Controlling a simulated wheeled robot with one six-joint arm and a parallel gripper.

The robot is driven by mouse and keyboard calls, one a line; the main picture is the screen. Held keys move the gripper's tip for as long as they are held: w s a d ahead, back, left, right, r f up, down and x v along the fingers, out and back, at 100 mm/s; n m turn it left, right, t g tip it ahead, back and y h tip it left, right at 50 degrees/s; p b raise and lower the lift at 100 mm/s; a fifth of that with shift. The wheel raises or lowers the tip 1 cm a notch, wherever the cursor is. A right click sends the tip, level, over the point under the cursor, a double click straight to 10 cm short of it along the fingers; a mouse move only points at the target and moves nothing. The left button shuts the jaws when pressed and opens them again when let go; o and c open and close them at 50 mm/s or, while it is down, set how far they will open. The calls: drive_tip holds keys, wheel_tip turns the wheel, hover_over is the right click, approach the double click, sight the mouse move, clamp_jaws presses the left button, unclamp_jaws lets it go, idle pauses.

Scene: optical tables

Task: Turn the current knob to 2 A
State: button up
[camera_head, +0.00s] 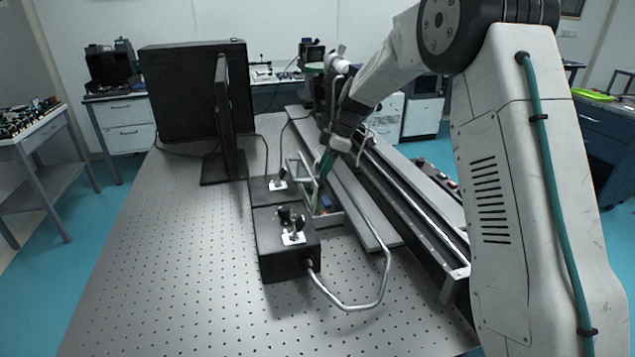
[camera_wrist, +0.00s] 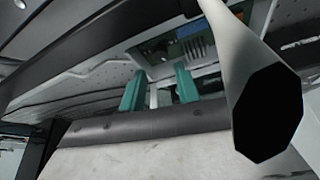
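My gripper (camera_head: 326,163) has teal fingers and points down over an open-fronted, light-framed unit (camera_head: 328,219) with a blue part (camera_head: 326,203) inside. In the wrist view my gripper (camera_wrist: 160,86) shows two teal fingers apart, with nothing clearly held between them. Beyond them, the wrist view shows a pale panel or housing with a blue part (camera_wrist: 190,31) and small brownish pieces. I cannot make out a current knob or a 2 A mark in either view. My arm and fingers hide part of the unit.
Two black boxes stand left of the unit, the nearer (camera_head: 284,260) and the farther (camera_head: 262,190), both with knobbed fittings on top. A bent metal tube (camera_head: 386,270) curves in front. The table's left front (camera_head: 170,270) is clear.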

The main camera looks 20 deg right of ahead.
drive_tip(key=x, duration=0.6)
drive_tip(key=shift+a+f, duration=0.1)
drive_tip(key=shift+f, duration=0.1)
drive_tip(key=shift+c, duration=0.3)
